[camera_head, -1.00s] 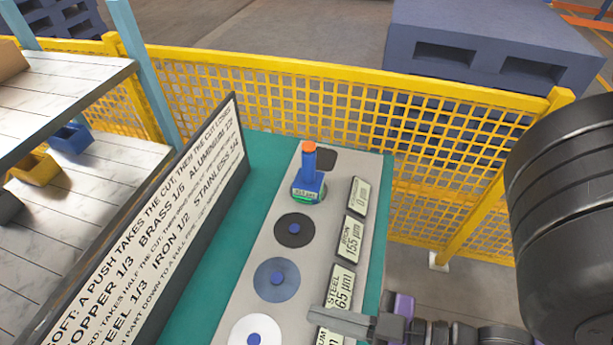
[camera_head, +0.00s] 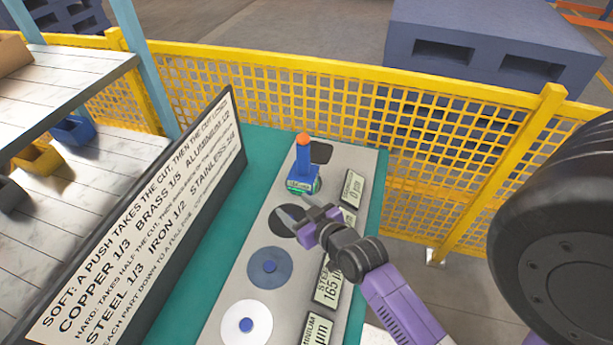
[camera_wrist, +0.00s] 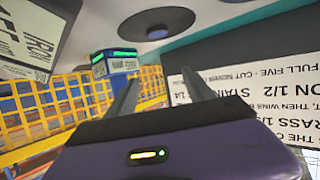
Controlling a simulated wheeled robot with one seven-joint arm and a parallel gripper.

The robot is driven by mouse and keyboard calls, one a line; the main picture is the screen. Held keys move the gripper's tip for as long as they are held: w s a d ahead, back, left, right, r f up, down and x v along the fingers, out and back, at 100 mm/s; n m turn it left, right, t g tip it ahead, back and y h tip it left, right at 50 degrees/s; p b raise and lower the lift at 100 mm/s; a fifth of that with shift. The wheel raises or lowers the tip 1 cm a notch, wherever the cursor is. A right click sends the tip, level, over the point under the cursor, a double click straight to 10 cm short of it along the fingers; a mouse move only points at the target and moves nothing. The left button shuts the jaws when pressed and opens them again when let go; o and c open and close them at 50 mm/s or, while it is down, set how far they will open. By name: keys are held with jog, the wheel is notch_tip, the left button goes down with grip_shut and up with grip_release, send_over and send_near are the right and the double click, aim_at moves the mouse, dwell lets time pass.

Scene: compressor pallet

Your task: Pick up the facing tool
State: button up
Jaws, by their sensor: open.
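The facing tool (camera_head: 304,176) is a blue block with an upright blue handle, an orange top and a lit green strip at its base. It stands upright at the far end of the grey plate. My gripper (camera_head: 312,225) is open and empty, nearer than the tool, over the dark disc. It does not touch the tool. In the wrist view, which looks upside down, the tool (camera_wrist: 122,63) shows at and partly behind the left finger. My two fingers (camera_wrist: 160,92) are spread apart there.
A dark disc (camera_head: 281,221), a blue-grey disc (camera_head: 268,268) and a white disc (camera_head: 230,325) line the grey plate (camera_head: 300,287), with display tags (camera_head: 353,188) on its right. A lettered board (camera_head: 150,215) stands left. A yellow mesh fence (camera_head: 330,95) runs behind.

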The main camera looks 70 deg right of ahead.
aim_at(306, 166)
jog(key=shift+m+g+h, duration=0.5)
jog(key=shift+m+h, duration=0.2)
jog(key=shift+m, duration=0.1)
jog(key=d, duration=0.4)
jog(key=d+r, duration=0.1)
jog(key=d, duration=0.7)
jog(key=shift+w+r, duration=0.35)
jog(key=shift+w, duration=0.05)
jog(key=shift+w+d, duration=0.15)
jog(key=shift+d, duration=0.15)
jog(key=shift+p+x, duration=0.8)
jog(key=shift+x, duration=2.9)
jog(key=shift+f, duration=0.1)
jog(key=shift+c, duration=0.4)
grip_shut()
jog(key=shift+d+r, duration=0.1)
jog(key=shift+r, duration=0.2)
